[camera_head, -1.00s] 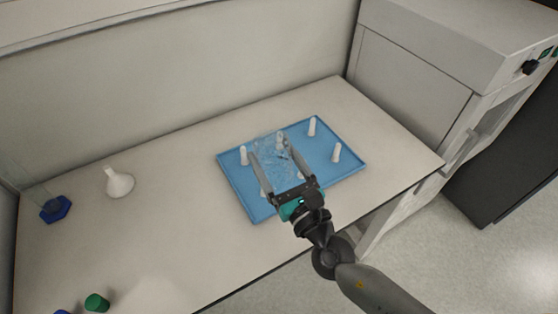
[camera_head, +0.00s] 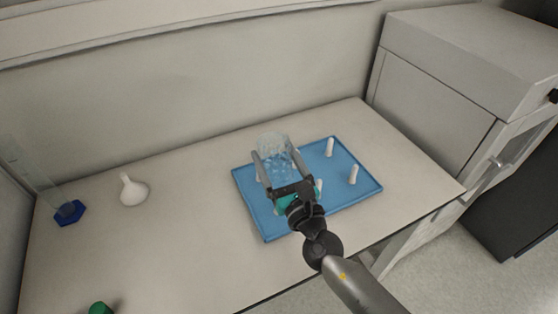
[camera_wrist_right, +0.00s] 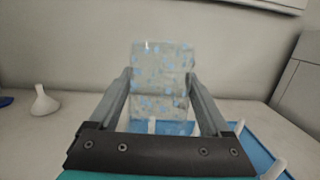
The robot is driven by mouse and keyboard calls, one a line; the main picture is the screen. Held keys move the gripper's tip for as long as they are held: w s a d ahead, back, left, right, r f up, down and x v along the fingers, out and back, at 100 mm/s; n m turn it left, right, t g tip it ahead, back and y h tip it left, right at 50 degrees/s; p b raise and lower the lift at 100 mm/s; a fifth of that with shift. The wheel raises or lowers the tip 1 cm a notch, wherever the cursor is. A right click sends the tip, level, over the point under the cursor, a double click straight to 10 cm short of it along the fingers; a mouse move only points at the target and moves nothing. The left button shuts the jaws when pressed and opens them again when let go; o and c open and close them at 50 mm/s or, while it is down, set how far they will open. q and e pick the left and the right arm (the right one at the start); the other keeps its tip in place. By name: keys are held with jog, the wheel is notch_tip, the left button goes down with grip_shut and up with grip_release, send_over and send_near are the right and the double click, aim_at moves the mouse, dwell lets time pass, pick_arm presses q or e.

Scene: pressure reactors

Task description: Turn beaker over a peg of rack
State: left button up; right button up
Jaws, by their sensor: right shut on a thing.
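The beaker (camera_head: 273,146) is clear and faintly blue. My right gripper (camera_head: 278,167) is shut on it, with a finger on each side, above the back left part of the rack. The rack (camera_head: 262,222) is a blue tray with several white upright pegs, two of them standing clear at its right, such as this peg (camera_head: 354,174). In the right wrist view the beaker (camera_wrist_right: 163,75) stands roughly upright between the fingers, with a peg showing near its lower end. I cannot tell which end is its mouth, nor whether it touches a peg. My left gripper is not in view.
A white funnel (camera_head: 134,190) stands on the table left of the rack. A clear cylinder with a blue hexagonal base (camera_head: 70,212) is at the far left. A green cap (camera_head: 101,308) is at the front left. A grey cabinet (camera_head: 430,100) stands at the right.

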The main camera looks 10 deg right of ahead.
jog(key=shift+f+b, duration=4.8)
jog(key=shift+f, duration=0.35)
jog(key=shift+f+b, duration=0.7)
jog(key=shift+f, duration=0.15)
jog(key=shift+f+b, duration=0.15)
jog(key=shift+b, duration=0.15)
jog(key=o, duration=1.4)
jog(key=shift+s, duration=0.1)
